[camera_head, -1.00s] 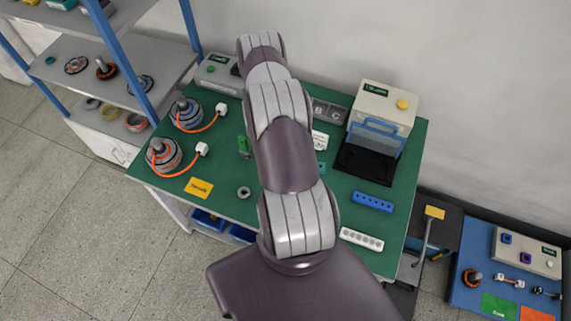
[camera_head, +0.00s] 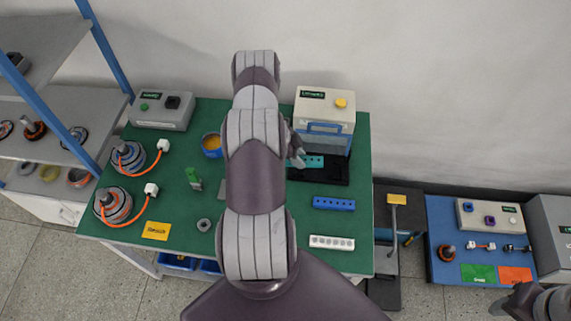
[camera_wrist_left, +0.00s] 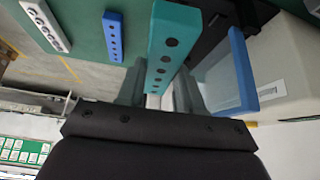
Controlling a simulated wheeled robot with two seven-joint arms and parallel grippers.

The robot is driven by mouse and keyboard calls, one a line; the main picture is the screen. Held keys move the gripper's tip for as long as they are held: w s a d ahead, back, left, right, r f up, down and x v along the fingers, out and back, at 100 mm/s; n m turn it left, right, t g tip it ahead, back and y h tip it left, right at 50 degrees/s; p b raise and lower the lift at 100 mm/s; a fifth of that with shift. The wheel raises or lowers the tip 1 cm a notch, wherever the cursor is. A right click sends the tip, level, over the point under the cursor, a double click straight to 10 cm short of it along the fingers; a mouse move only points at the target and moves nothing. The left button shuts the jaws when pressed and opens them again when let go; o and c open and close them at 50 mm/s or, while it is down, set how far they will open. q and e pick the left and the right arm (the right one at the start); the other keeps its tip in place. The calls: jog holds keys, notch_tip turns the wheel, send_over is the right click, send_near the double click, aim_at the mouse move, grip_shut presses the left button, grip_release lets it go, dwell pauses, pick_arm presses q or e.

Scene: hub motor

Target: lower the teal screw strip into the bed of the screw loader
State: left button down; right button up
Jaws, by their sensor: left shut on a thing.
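The teal screw strip (camera_head: 314,161) is over the black bed (camera_head: 332,177) of the screw loader (camera_head: 322,105), in front of its blue bar. My left gripper (camera_head: 298,156) is shut on the strip near its left end. In the left wrist view the strip (camera_wrist_left: 174,40), with a row of dark holes, sticks out from between my left fingers (camera_wrist_left: 158,92), beside the blue bar (camera_wrist_left: 241,70). I cannot tell whether the strip touches the bed. My right gripper (camera_head: 512,303) is at the lower right, clear of the table; its jaws are unclear.
A blue strip (camera_head: 334,203) and a white strip (camera_head: 332,242) lie in front of the loader on the green table (camera_head: 345,225). Two wired hub motors (camera_head: 128,157) stand at the left. A grey control box (camera_head: 163,110) is at the back left.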

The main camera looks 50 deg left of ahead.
pick_arm(q)
jog(key=shift+m, duration=0.5)
jog(key=w+b, duration=0.1)
jog(key=w, duration=0.1)
jog(key=w+d+b, duration=0.1)
jog(key=w, duration=0.2)
jog(key=w+b, duration=0.1)
jog(key=w, duration=0.2)
jog(key=shift+w+d+f, duration=0.2)
jog(key=shift+d, duration=0.15)
notch_tip(320, 180, down, 4)
jog(key=b, duration=0.4)
jog(key=shift+f, duration=0.15)
jog(key=shift+f+b, duration=0.7)
jog(key=shift+f, duration=0.05)
jog(key=shift+s, duration=0.1)
jog(key=shift+a+f+b, duration=0.1)
jog(key=shift+f+b, duration=0.85)
jog(key=shift+f, duration=0.1)
jog(key=shift+r, duration=0.1)
